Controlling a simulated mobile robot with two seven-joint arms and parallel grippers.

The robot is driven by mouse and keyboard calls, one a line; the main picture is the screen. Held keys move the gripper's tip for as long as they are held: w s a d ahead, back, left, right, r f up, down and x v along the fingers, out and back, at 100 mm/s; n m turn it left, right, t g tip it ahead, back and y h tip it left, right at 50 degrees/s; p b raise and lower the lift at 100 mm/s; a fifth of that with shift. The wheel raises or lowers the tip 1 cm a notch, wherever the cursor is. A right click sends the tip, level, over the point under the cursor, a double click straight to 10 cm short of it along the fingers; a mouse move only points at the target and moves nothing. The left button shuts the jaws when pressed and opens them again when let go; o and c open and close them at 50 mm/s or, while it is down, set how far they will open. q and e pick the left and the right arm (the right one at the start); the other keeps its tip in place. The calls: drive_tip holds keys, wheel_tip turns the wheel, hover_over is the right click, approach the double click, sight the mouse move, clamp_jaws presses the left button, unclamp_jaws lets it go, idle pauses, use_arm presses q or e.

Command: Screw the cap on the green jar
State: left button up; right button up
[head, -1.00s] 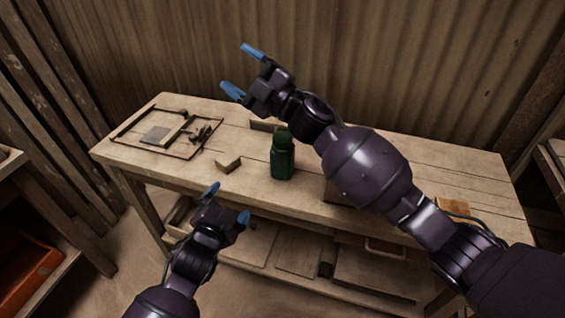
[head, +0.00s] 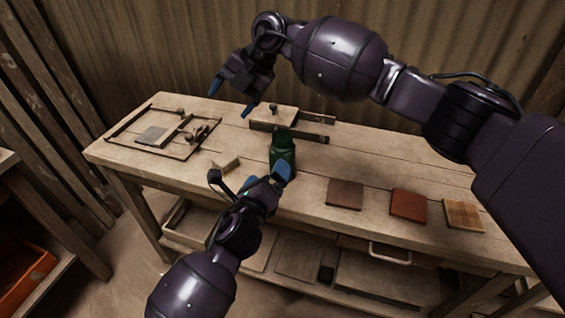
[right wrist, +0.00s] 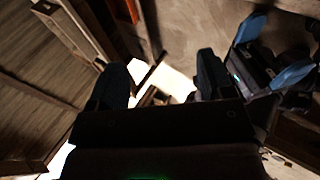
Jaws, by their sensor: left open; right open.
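The green jar (head: 283,162) stands upright on the wooden bench. Its narrower top is dark green, and I cannot tell whether that is a cap or a bare neck. My left gripper (head: 249,176) is open at the bench's front edge. Its right finger overlaps the jar's lower front in the head view; contact is unclear. My right gripper (head: 231,99) is open and empty above the bench, behind and left of the jar. In the right wrist view its dark fingers (right wrist: 162,76) stand apart with nothing between them, and my left gripper (right wrist: 272,58) shows at the upper right.
A small wooden block (head: 225,165) lies left of the jar. A wooden frame (head: 117,128) with a grey tile (head: 152,136) is at the bench's left. A wooden fixture (head: 272,117) stands behind the jar. Brown (head: 345,194), red (head: 408,205) and tan (head: 463,215) tiles lie right.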

sight(280, 154)
use_arm(q)
drive_tip(key=m, duration=0.7)
drive_tip(key=shift+w+d+f, duration=0.1)
drive_tip(key=shift+w+d, duration=0.05)
drive_tip(key=shift+d, duration=0.2)
use_arm(e)
drive_tip(key=d+f+m+h, duration=0.1)
drive_tip(key=d+h, duration=0.1)
drive_tip(key=d, duration=0.1)
drive_tip(key=w+d+f+m+h, duration=0.1)
drive_tip(key=d+m+h, duration=0.1)
drive_tip(key=d, duration=0.1)
drive_tip(key=w+d+f+m+h, duration=0.1)
drive_tip(key=d+h, duration=0.1)
drive_tip(key=d, duration=0.1)
drive_tip(key=shift+w+d+m, duration=0.15)
drive_tip(key=shift+w+m, duration=0.1)
drive_tip(key=shift+m, duration=0.05)
use_arm(q)
drive_tip(key=shift+m, duration=0.7)
use_arm(e)
drive_tip(key=shift+d+f+m+h, duration=0.1)
drive_tip(key=shift+d+m+h, duration=0.45)
drive_tip(key=shift+d, duration=0.2)
use_arm(q)
drive_tip(key=shift+x, duration=5.45)
drive_tip(key=shift+a, duration=0.1)
